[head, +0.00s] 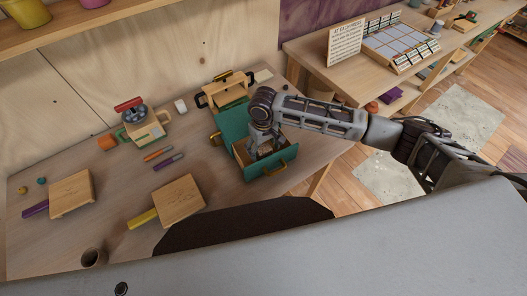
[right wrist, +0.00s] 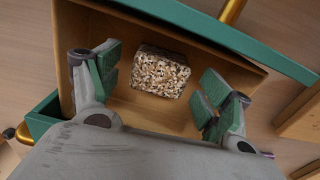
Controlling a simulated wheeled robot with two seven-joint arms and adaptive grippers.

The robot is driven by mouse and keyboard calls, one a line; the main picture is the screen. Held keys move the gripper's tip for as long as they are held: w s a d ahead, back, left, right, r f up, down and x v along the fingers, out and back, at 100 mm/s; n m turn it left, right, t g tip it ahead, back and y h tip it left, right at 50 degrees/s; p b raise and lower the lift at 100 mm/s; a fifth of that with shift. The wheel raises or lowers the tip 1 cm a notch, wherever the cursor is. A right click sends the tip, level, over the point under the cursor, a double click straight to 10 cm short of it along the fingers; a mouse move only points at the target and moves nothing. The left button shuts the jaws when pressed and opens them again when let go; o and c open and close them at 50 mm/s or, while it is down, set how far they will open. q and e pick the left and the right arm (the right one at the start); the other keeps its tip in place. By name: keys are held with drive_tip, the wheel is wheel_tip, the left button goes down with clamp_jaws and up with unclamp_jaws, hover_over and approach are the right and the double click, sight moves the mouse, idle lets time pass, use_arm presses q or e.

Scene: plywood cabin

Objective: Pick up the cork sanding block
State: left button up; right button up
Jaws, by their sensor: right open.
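The cork sanding block (right wrist: 160,72) is a speckled brown and cream block. It lies on the wooden floor of an open drawer (right wrist: 262,78) in the right wrist view. The drawer belongs to a teal box (head: 233,128) on the workbench; its teal front with a brass handle (head: 275,168) faces the near right. My right gripper (right wrist: 163,84) is open above the drawer, with one finger on each side of the block and visible gaps to it. In the head view my right gripper (head: 262,150) hides the block. My left gripper is not in view.
Wooden blocks with a purple handle (head: 36,209) and a yellow handle (head: 142,217) lie at the left. A toolbox-like wooden caddy (head: 225,91) stands behind the teal box. The drawer walls closely surround my right fingers.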

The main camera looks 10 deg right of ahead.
drive_tip(key=shift+f, duration=0.95)
drive_tip(key=c, duration=1.1)
